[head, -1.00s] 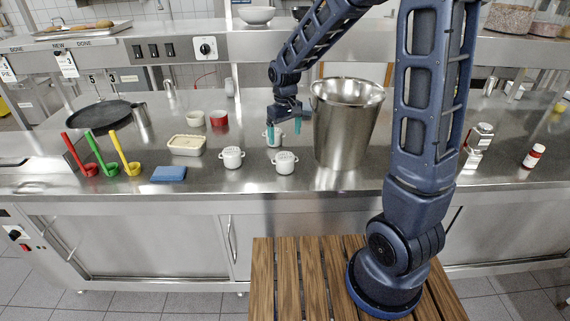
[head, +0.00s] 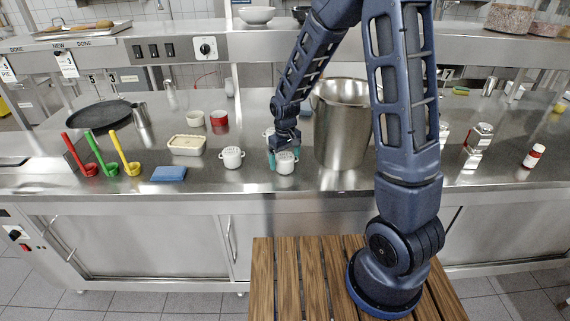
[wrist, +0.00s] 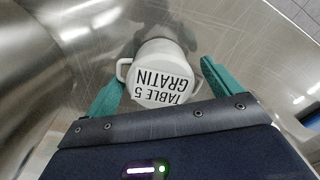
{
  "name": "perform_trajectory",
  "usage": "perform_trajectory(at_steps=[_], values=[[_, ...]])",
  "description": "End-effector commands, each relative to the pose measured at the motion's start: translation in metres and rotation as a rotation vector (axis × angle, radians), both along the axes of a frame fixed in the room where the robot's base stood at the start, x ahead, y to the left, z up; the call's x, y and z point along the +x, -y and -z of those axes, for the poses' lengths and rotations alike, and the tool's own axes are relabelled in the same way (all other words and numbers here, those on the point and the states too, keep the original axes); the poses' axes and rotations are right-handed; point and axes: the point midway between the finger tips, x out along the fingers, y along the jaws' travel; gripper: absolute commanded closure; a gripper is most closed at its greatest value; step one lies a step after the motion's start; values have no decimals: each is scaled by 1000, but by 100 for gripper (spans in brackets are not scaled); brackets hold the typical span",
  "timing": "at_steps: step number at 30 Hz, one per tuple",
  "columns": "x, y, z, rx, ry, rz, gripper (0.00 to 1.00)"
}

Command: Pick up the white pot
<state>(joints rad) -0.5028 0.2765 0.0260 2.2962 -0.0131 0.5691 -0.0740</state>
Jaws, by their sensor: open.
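A white pot (head: 285,167) with two small handles stands on the steel counter, left of the steel bucket. In the wrist view a white pot (wrist: 160,58) has a lid or top marked "TABLE 5 GRATIN". My gripper (head: 284,155) is low over the front pot, its teal fingers open. In the wrist view the pot lies between the fingers of my gripper (wrist: 164,78), one on each side; I cannot tell whether they touch it. A similar white pot (head: 232,157) stands to the left. Another (head: 268,133) is partly hidden behind my gripper.
A tall steel bucket (head: 338,130) stands close on the right of my gripper. A red-labelled bottle (head: 534,156) stands far right.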

Motion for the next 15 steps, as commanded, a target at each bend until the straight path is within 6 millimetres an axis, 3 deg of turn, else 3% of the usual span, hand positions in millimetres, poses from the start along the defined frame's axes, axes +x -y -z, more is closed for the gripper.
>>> perform_trajectory(at_steps=[6, 15], values=[[0, 0, 20, -1, -1, 0, 10], [0, 0, 22, 0, 0, 0, 12]])
